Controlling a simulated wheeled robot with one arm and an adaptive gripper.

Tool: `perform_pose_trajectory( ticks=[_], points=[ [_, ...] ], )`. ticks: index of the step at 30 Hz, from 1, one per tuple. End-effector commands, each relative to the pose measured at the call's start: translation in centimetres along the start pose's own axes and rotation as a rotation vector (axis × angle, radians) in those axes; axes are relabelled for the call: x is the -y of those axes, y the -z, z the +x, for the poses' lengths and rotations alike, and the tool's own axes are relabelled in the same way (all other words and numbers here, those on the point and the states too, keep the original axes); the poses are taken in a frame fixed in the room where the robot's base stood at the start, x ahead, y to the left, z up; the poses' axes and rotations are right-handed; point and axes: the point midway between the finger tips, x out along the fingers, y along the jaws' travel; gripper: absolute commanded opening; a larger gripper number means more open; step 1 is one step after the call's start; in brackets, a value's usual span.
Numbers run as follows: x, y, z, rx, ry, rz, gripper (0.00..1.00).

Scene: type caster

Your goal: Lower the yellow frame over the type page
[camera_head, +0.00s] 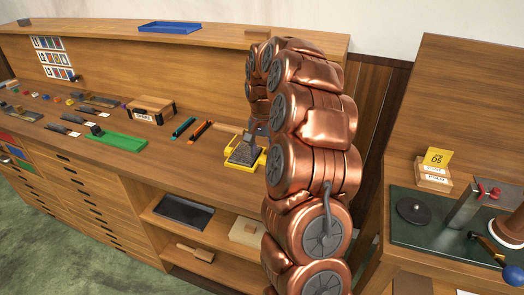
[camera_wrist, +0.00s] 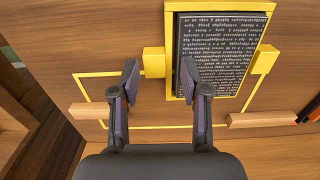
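The type page (camera_wrist: 225,62) is a dark block of pale lettering, lying on the wooden worktop in the wrist view. A yellow tab (camera_wrist: 152,62) sticks out on the left of the frame, another (camera_wrist: 264,60) on the right. My gripper (camera_wrist: 160,72) is open, its fingers on either side of the left tab, with gaps showing. The right finger covers part of the page's edge. In the head view the yellow frame (camera_head: 258,161) lies below my gripper, partly behind my arm.
A thin yellow outline (camera_wrist: 82,100) marks the worktop. Wooden blocks (camera_wrist: 258,118) (camera_wrist: 88,112) sit near the front edge. A green tray (camera_head: 115,143), a wooden box (camera_head: 150,110) and orange and teal tools (camera_head: 197,131) lie to the left. A side bench (camera_head: 440,232) stands right.

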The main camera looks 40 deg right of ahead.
Motion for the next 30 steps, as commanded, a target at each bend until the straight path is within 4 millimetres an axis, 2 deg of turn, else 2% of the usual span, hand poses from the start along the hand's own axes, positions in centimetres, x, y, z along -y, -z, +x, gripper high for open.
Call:
perform_pose_trajectory(
  ticks=[1, 3, 12, 16, 20, 30],
  points=[
    [0.0, 0.0, 0.0, 0.0, 0.0, 0.0, 0.54],
    [0.0, 0.0, 0.0, 0.0, 0.0, 0.0, 0.61],
    [0.0, 0.0, 0.0, 0.0, 0.0, 0.0, 0.61],
    [0.0, 0.0, -0.8, 0.0, 0.0, 0.0, 0.61],
    [0.0, 0.0, -2.5, -0.003, 0.001, 0.0, 0.61],
    [0.1, 0.1, -8.8, -0.005, 0.003, 0.001, 0.61]
  ],
)
